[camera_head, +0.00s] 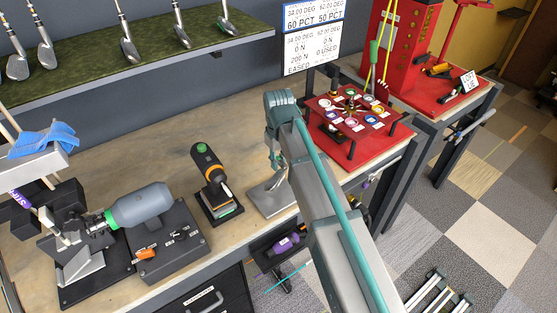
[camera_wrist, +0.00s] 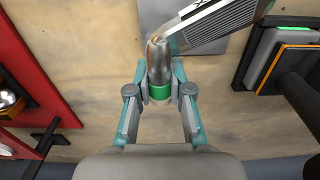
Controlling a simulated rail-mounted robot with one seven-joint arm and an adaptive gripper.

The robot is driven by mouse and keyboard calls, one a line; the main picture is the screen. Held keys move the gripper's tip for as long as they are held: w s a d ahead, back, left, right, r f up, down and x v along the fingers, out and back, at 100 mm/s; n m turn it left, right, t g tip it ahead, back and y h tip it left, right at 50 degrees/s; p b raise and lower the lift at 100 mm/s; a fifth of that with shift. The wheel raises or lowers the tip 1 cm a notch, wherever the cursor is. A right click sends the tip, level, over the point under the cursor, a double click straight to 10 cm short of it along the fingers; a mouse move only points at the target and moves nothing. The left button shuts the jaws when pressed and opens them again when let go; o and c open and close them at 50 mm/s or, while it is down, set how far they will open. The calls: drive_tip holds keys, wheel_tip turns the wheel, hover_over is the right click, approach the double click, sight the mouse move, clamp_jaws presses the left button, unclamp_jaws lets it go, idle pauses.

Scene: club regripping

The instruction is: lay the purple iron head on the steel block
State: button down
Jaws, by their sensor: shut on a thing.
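My gripper (camera_wrist: 159,82) is shut on the hosel of a silver iron head (camera_wrist: 215,22). The hosel has a green band; I see no purple on this head. The grooved face reaches up and right over a grey steel block (camera_wrist: 192,48). In the head view the steel block (camera_head: 265,203) lies on the bench, with the iron head (camera_head: 277,180) low over it. I cannot tell whether the head touches the block. My gripper (camera_head: 276,160) is partly hidden by my arm there.
A black and orange tool (camera_head: 209,168) stands on a pad left of the block. A red tray (camera_head: 355,118) of round parts is to the right. A grey bottle (camera_head: 143,204) lies on a dark base at the left. Bare bench shows behind the block.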

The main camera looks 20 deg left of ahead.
drive_tip(key=shift+f+b, duration=1.5)
drive_tip(key=shift+f, duration=2.3)
drive_tip(key=shift+f, duration=0.2)
drive_tip(key=c, duration=1)
unclamp_jaws()
drive_tip(key=shift+r, duration=0.1)
